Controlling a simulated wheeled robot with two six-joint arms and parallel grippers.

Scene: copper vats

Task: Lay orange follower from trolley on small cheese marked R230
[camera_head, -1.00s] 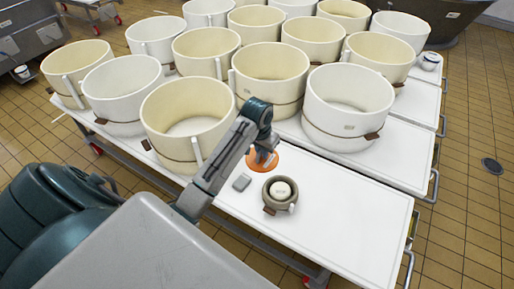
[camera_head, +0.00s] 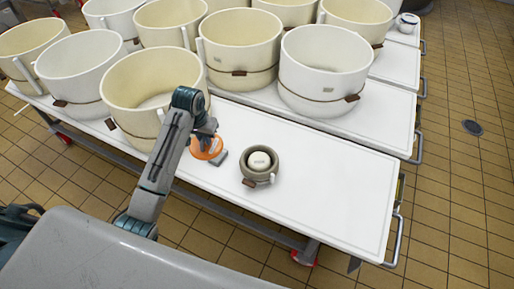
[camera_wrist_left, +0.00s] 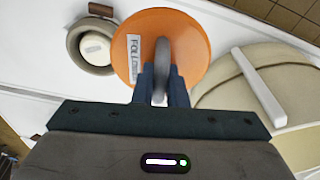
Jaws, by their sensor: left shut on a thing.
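The orange follower (camera_head: 208,153) is a round disc with a grey handle. It also shows in the left wrist view (camera_wrist_left: 140,30), where its label reads "FOLLO…". My left gripper (camera_head: 207,141) is shut on its handle, with the disc beyond the fingertips. The disc appears lifted off the trolley top, though its height is hard to judge. A small pale cheese (camera_head: 259,160) sits in a grey-brown round mould (camera_head: 247,171), just right of the follower. It shows at upper left in the wrist view (camera_wrist_left: 94,47). Its label is too small to read. My right gripper is not in view.
The white trolley top (camera_head: 320,190) is clear right of the small mould. Large cream and white vats, including a white one (camera_head: 325,70), stand behind. A cream vat (camera_head: 140,85) stands close to my left arm.

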